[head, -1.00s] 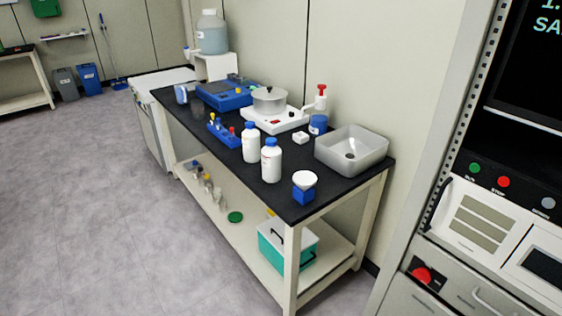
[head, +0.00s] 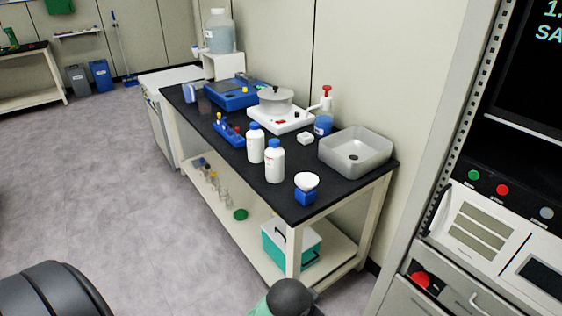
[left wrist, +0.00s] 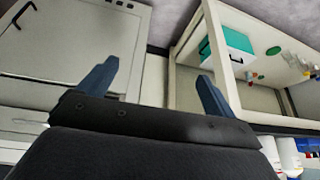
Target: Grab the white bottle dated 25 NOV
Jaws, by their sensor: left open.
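Two white bottles with blue caps stand upright side by side on the black bench top: a rear-left bottle (head: 256,147) and a front-right bottle (head: 275,164). Their label dates are too small to read. White bottle bodies also show at the lower right edge of the left wrist view (left wrist: 290,155). My left gripper (left wrist: 157,70) is open, with two blue fingers apart and nothing between them. It is away from the bottles, over the bench's end and the cabinet front. My right gripper is not in view.
The bench (head: 240,172) also holds a blue tube rack (head: 229,133), a blue-and-white funnel-topped item (head: 306,189), a grey basin (head: 353,152), a pump bottle (head: 324,115) and a hotplate (head: 281,119). A teal box (head: 291,244) sits on the lower shelf. Open floor lies left.

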